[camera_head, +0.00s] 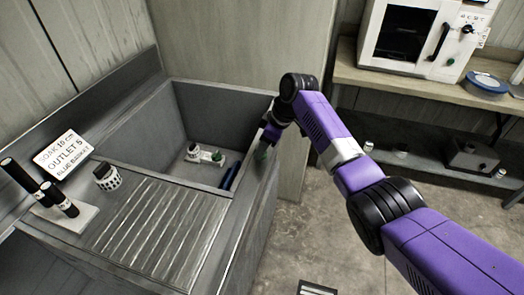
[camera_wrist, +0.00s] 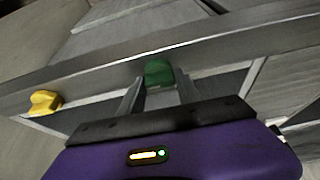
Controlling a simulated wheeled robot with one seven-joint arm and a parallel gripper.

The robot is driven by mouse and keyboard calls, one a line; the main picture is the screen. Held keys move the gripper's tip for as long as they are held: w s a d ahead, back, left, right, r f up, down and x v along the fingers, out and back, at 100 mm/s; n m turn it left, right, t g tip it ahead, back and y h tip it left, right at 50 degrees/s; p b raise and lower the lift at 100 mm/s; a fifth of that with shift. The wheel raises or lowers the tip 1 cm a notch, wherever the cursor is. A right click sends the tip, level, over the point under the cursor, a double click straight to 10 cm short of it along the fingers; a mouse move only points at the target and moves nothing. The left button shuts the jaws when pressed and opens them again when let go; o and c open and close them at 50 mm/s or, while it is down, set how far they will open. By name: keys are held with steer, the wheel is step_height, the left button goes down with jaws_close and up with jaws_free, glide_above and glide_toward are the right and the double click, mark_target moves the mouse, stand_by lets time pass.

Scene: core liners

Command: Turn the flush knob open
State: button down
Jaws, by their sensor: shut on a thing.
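A green knob (camera_wrist: 159,72) sits on the metal front of the sink unit, in the middle of the wrist view. My gripper (camera_wrist: 158,88) is shut on it, with one finger on each side. A yellow knob (camera_wrist: 44,102) sits on the same front, apart from my gripper, at the left of the wrist view. No label shows which knob is the flush knob.
The sink basin (camera_head: 190,105) holds small white-and-black items (camera_head: 205,154) and a blue piece (camera_head: 230,176). A sign (camera_head: 63,154), a basket-like cup (camera_head: 107,178) and black cylinders (camera_head: 60,200) stand on the left. A bench (camera_head: 425,85) with a white oven (camera_head: 420,38) stands back right.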

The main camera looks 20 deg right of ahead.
steer(key=shift+n, duration=0.3)
steer(key=c, duration=0.8)
jaws_free()
steer(key=shift+c, duration=0.2)
steer(key=shift+r, duration=0.1)
steer(key=b+v, duration=0.1)
steer(key=v, duration=0.6)
steer(key=shift+d+r, duration=0.2)
steer(key=shift+r, duration=0.05)
